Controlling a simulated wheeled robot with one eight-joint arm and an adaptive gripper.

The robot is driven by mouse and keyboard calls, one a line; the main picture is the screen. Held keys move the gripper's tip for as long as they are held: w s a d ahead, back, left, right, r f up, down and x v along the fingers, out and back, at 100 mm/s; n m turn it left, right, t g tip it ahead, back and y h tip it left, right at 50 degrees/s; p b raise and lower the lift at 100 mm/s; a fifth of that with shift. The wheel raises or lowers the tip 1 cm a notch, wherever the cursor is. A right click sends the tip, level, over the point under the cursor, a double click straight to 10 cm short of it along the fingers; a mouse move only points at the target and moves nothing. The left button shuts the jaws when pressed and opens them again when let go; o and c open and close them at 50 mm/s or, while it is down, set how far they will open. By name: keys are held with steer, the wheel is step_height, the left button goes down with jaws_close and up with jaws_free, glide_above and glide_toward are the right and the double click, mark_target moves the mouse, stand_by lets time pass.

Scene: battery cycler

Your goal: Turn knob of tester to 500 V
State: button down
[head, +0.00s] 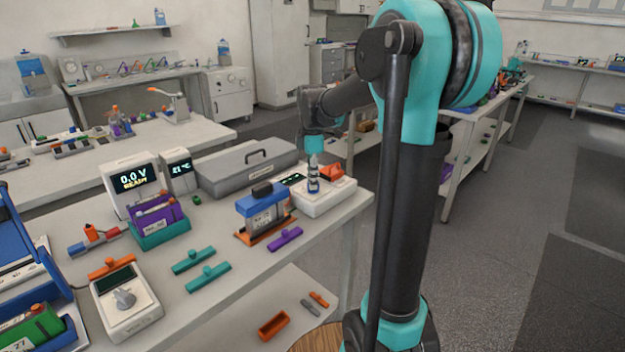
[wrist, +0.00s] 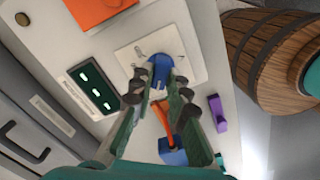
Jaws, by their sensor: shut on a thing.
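The tester (head: 325,200) is a white box at the right end of the near bench, with a dark display and an orange part on top. My gripper (head: 314,188) points down over the tester. In the wrist view my gripper (wrist: 157,86) has its fingers closed on the blue knob, one on each side. The fingers hide part of the knob and plate. The scale markings are too small to read.
A grey case (head: 246,167) lies beside the tester. A blue-topped device (head: 265,212) on an orange base stands in front. Purple (head: 285,239) and teal (head: 193,260) pieces lie on the bench. Another white device with a grey dial (head: 124,299) is at the front left.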

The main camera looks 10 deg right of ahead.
steer(key=m, duration=0.6)
steer(key=shift+w, duration=0.1)
steer(key=m, duration=0.5)
steer(key=shift+m, duration=0.3)
steer(key=m, duration=0.5)
steer(key=shift+d+m, duration=0.1)
steer(key=shift+m, duration=0.2)
steer(key=m, duration=0.5)
steer(key=shift+m, duration=0.4)
steer(key=c, duration=1.5)
jaws_free()
steer(key=shift+r, duration=0.1)
step_height(320, 180, up, 12)
steer(key=shift+f, duration=0.1)
